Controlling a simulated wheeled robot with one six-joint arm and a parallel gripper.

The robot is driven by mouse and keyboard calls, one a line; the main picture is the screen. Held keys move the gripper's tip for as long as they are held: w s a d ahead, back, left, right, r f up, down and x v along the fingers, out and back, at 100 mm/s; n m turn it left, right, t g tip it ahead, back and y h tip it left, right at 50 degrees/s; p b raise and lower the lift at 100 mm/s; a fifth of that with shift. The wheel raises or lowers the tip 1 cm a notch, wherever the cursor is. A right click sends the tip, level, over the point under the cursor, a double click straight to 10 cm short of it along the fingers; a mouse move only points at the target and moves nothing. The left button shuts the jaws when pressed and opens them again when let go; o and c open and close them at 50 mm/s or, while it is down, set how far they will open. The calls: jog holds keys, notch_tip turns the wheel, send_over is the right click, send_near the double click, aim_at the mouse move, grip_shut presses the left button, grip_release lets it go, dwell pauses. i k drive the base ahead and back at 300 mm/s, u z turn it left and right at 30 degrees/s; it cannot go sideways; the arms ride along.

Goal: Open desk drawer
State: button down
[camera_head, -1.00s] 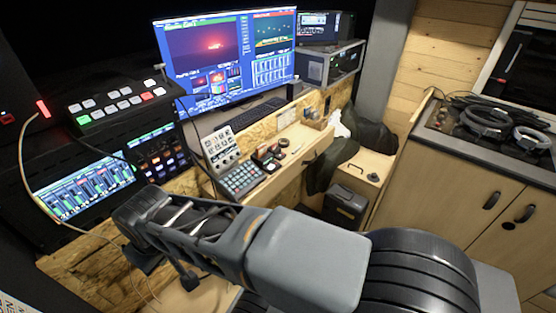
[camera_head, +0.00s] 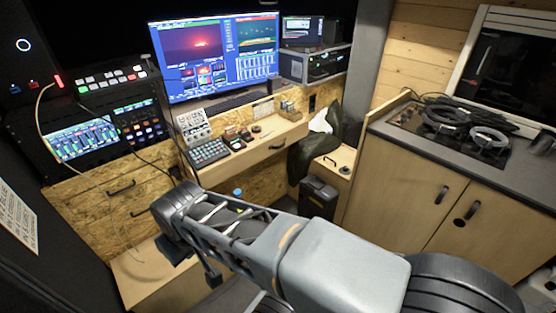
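The desk (camera_head: 222,170) stands in the middle of the view, below the monitor. Its pale wooden front has a drawer (camera_head: 255,155) with a small dark handle (camera_head: 278,146). The drawer looks shut. My arm reaches across the lower picture from the right, and its dark far end lies left of and below the desk drawer, apart from the handle in the picture. Dark parts hang under that end, but I cannot make out the fingertips or whether my gripper is open or shut.
A keypad (camera_head: 208,152) and small boxes sit on the desk. A panel with dark handles (camera_head: 121,187) is at left, above a low wooden bench (camera_head: 128,270). A dark bin (camera_head: 318,198) stands right of the desk. A cabinet (camera_head: 415,190) fills the right.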

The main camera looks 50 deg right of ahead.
aim_at(210, 176)
jog(key=z, duration=0.25)
jog(key=i, duration=0.6)
jog(key=z, duration=1.1)
jog(key=i, duration=0.5)
jog(key=z, duration=1.45)
jog(key=k, duration=1.25)
jog(key=z, duration=1.05)
jog(key=i, duration=0.85)
jog(key=u, duration=0.85)
jog(key=i, duration=1)
jog(key=u, duration=1.4)
jog(key=i, duration=0.35)
jog(key=u, duration=0.4)
